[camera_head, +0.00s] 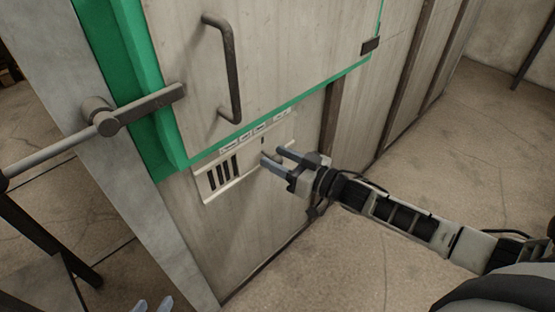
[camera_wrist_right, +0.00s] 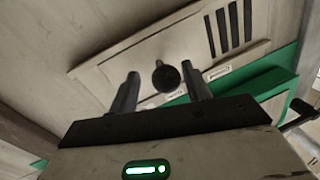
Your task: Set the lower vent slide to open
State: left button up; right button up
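The lower vent (camera_head: 210,196) is a pale plate set low in the wall under the green-edged door, with several dark upright slots at its left end. It also shows in the right wrist view (camera_wrist_right: 110,72). A dark round knob (camera_wrist_right: 166,77) stands out from the plate, to the left of the slots in the wrist view. My right gripper (camera_head: 272,157) is open at the vent's right part. In the wrist view its fingers (camera_wrist_right: 160,90) are on either side of the knob, with gaps showing. My left gripper (camera_head: 153,305) shows only its parted fingertips at the bottom edge.
The door (camera_head: 270,60) above has a dark bar handle (camera_head: 232,75) and a green frame (camera_head: 130,70). A metal latch lever (camera_head: 140,108) juts out on the left. Small labels (camera_head: 245,135) sit above the vent. The floor (camera_head: 480,140) on the right is clear.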

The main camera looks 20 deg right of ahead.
jog(key=shift+s, duration=0.3)
pick_arm(q)
jog(key=shift+t, duration=0.5)
jog(key=r+p, duration=0.1)
jog(key=r, duration=0.2)
jog(key=a+r+p, duration=0.1)
jog(key=r, duration=0.1)
jog(key=shift+s+p, duration=0.25)
jog(key=shift+p, duration=0.05)
pick_arm(e)
jog(key=v, duration=1.5)
jog(key=shift+d, duration=0.25)
jog(key=shift+s, duration=0.1)
pick_arm(q)
notch_tip(320, 180, up, 7)
jog(key=a+y+p, duration=0.1)
jog(key=p, duration=1)
jog(key=shift+s+a+f+p, duration=0.15)
jog(key=shift+a+f+p, duration=0.05)
jog(key=shift+p, duration=0.1)
pick_arm(e)
jog(key=s+a+r+m+g+h, duration=0.1)
jog(key=s+a+r+g+h, duration=0.1)
jog(key=a, duration=0.6)
jog(key=s+a+r+g+h, duration=0.2)
jog(key=s+a+r+h, duration=0.1)
jog(key=a, duration=0.5)
jog(key=shift+s+a+r+m+g+h, duration=0.3)
jog(key=shift+s+r+m+g+h, duration=0.1)
jog(key=shift+s+r, duration=0.5)
